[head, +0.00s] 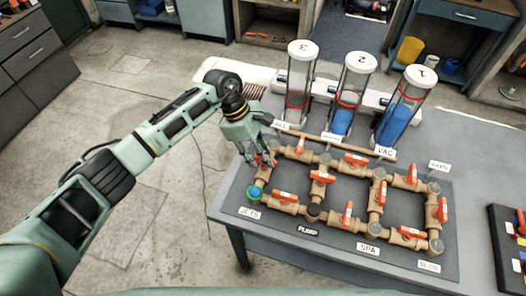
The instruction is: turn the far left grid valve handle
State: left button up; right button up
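A grid of tan pipes (315,217) with several orange-red valve handles lies on a dark mat on the grey table. My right gripper is not in view.
Three clear cylinders with white numbered caps stand behind the grid: 3 (299,85), 2 (351,95) and 1 (400,108). Small white label cards stand near the pipes. Another orange handle (285,197) is close by on the front pipe. A dark panel (510,250) is at the right edge.

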pick_arm(q)
jog(key=shift+d+f, duration=0.25)
jog(key=shift+f, duration=0.3)
grip_shut()
